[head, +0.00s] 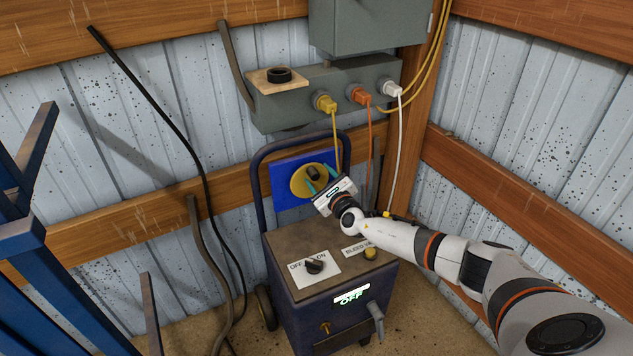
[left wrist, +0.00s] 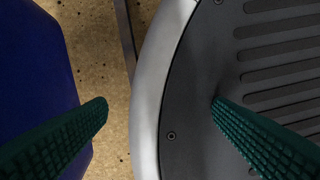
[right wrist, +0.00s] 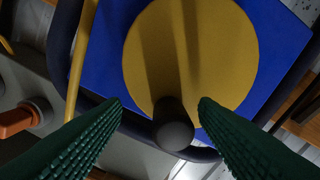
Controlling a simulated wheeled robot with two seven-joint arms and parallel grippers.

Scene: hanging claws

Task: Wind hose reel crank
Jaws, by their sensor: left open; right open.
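In the right wrist view the knob (right wrist: 173,128) points toward the camera between my fingers, in front of the yellow disc (right wrist: 218,55). My right gripper (head: 321,180) is open just in front of the disc, with one finger to each side of the knob; I see no clear contact. My left gripper (left wrist: 160,104) is open and empty, low over the floor. It is not in the head view.
A dark machine (head: 330,312) with a knob, valve and lit OFF display stands below the crank. Its bar handle (head: 258,180) rises around the plate. Plugged cords hang from a grey outlet box (head: 300,108). Blue metal framing (head: 40,290) stands at left.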

